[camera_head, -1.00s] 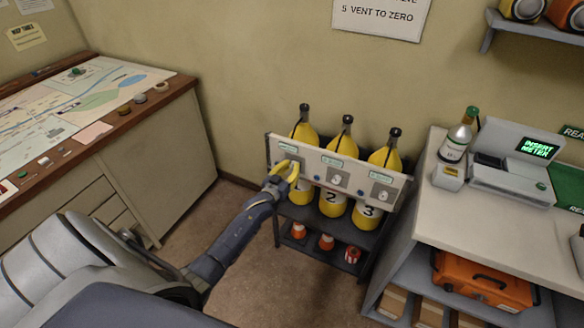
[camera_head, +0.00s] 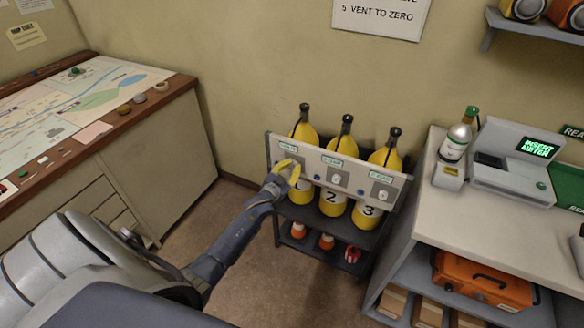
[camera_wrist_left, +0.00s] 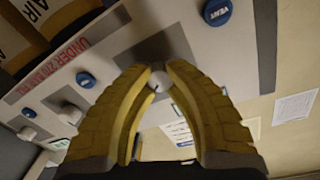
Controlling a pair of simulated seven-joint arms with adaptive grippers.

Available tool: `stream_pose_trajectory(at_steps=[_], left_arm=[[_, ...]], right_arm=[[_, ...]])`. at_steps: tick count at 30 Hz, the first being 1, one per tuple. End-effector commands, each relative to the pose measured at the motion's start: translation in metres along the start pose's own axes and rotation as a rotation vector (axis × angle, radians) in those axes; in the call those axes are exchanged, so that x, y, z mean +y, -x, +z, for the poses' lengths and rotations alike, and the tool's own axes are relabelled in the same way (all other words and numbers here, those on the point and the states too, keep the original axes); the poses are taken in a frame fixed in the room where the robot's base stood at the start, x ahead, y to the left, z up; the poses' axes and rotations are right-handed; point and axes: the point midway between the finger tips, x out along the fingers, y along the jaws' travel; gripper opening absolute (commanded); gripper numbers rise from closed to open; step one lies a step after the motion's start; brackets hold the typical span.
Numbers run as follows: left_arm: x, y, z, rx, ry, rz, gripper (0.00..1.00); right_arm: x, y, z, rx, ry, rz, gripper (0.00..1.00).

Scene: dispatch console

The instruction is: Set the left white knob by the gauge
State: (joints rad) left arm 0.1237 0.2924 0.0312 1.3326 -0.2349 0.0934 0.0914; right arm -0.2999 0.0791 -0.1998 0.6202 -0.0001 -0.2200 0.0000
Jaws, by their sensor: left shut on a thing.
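The left white knob (camera_wrist_left: 158,82) sits on a grey plate on the slanted white panel (camera_head: 308,165). My left gripper, with yellow fingers (camera_head: 288,168), is at the panel's left end. In the left wrist view its fingertips (camera_wrist_left: 158,76) are shut on the knob from both sides, and a dark mark shows on the knob. In the head view the fingers hide this knob. A green-edged label or readout (camera_head: 287,147) is above it; its text is too small to read, and I cannot tell whether it is the gauge. My right gripper is not in view.
Two more white knobs, the middle (camera_head: 335,180) and right (camera_head: 383,195), are on the panel. A blue VENT button (camera_wrist_left: 217,12) is beside the held knob. Yellow cylinders (camera_head: 332,203) stand behind the panel on a dark rack. A counter (camera_head: 475,225) is to the right.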

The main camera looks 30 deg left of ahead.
Motion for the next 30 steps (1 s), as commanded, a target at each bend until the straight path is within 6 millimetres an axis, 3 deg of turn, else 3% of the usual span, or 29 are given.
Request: stream_pose_trajectory(at_steps=[22, 23, 30], left_arm=[[-0.0033, -0.0030, -0.0080, 0.011, -0.091, -0.005, 0.00], [-0.0033, -0.0030, -0.0081, 0.011, -0.091, -0.005, 0.18], [-0.0019, -0.0019, -0.0050, 0.005, -0.090, -0.003, 0.46]], right_arm=[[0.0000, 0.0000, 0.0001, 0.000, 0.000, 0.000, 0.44], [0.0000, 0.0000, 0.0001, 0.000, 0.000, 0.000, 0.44], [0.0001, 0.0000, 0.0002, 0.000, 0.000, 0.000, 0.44]])
